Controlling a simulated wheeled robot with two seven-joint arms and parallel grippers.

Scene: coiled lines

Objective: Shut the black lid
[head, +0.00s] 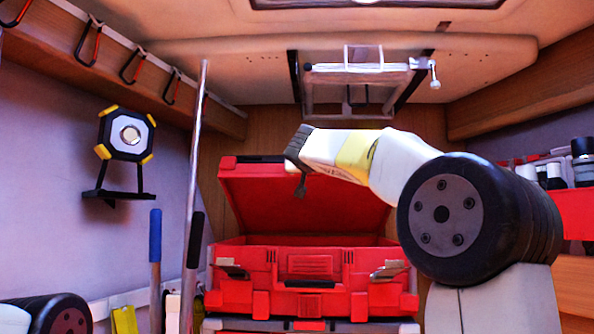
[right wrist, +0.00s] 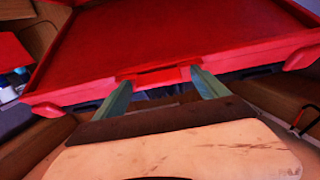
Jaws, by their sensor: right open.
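The toolbox (head: 335,262) is red and stands in the middle of the head view. Its lid (head: 290,208) is raised and leans back, with its red inner face showing. Only a dark strip on the lid's top edge looks black. My right gripper (head: 299,168) is at the lid's upper edge. In the right wrist view the gripper (right wrist: 160,79) is open, its two fingertips apart at the edge of the lid (right wrist: 180,40), near a notch. I cannot tell whether they touch it. My left gripper is out of view.
A chrome pole (head: 196,140) and a blue-handled tool (head: 155,240) stand left of the toolbox. A work lamp (head: 127,135) is on the left wall. A clamp rack (head: 360,70) hangs above. Shelf items (head: 556,172) are at the right.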

